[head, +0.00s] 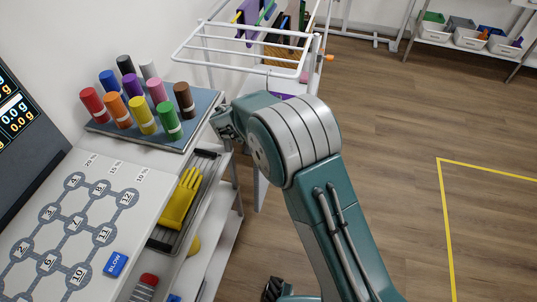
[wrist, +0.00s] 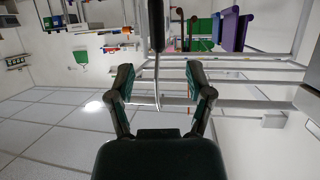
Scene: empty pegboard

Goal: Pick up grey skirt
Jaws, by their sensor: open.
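My gripper (wrist: 160,80) is open in the wrist view, with its two dark fingers apart. Between and beyond them is a dark narrow strip (wrist: 157,25) with a thin pale metal hook (wrist: 157,88). It looks like a hanging item seen edge-on, and I cannot tell if it is the grey skirt. Nothing is clearly gripped. In the head view my arm reaches to the white rack, and the fingers are not clear. No grey skirt is clearly visible there.
A white drying rack (head: 240,50) holds coloured hanging items (head: 255,15). They also show in the wrist view (wrist: 233,28). Left of my arm are a tray of coloured cylinders (head: 205,108), a yellow glove (head: 180,200) and a numbered board (head: 75,235). The wooden floor at right is clear.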

